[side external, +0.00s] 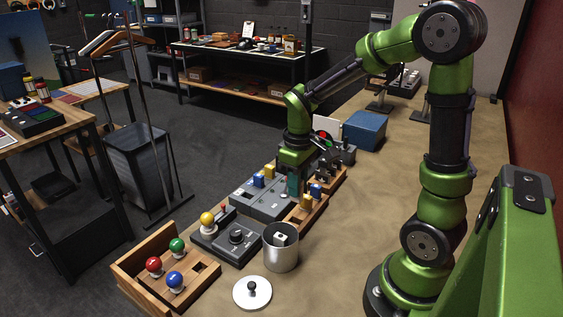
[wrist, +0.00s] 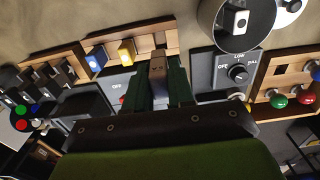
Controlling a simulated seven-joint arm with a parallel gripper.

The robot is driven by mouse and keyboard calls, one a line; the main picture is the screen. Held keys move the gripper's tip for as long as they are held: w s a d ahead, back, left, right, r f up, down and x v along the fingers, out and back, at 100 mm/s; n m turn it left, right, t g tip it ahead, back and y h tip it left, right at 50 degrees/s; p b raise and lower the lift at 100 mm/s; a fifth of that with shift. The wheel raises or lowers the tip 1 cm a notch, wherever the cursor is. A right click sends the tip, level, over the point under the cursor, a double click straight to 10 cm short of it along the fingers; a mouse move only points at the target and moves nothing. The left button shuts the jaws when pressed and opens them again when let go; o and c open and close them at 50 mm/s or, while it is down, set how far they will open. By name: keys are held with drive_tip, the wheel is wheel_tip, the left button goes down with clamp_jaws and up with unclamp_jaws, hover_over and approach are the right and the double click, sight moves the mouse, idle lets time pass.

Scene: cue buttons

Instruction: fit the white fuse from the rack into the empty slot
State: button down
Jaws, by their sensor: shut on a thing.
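My gripper (wrist: 158,88) is shut on a block-shaped fuse (wrist: 158,66), which I take as the white fuse; it looks dull grey-tan in the shade. The wooden rack (wrist: 105,39) holds a blue fuse (wrist: 95,62) and a yellow fuse (wrist: 126,52), with an empty hole at its right end in the wrist view. In the side view my gripper (side external: 293,188) is low between the rack (side external: 309,222) and the grey fuse panel (side external: 262,206). My fingers hide the empty slot.
A dial box (side external: 235,243), a metal can (side external: 281,253) with a white block inside, and its lid (side external: 252,292) stand close by. A wooden tray (side external: 150,262) holds red, green and blue knobs. A blue box (side external: 364,131) stands behind.

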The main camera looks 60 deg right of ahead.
drive_tip(key=shift+r, duration=0.7)
drive_tip(key=shift+a+f, duration=0.1)
drive_tip(key=shift+f, duration=0.1)
drive_tip(key=w, duration=0.3)
drive_tip(key=w+f, duration=0.1)
drive_tip(key=w, duration=0.1)
drive_tip(key=w+f, duration=0.1)
drive_tip(key=w, duration=0.2)
drive_tip(key=shift+w+f, duration=0.1)
drive_tip(key=shift+w, duration=0.25)
drive_tip(key=shift+w+f, duration=0.45)
drive_tip(key=shift+w, duration=0.7)
drive_tip(key=shift+w+f, duration=0.45)
drive_tip(key=shift+w, duration=0.75)
drive_tip(key=shift+w+f, duration=0.45)
drive_tip(key=shift+w, duration=0.7)
drive_tip(key=shift+f, duration=1.6)
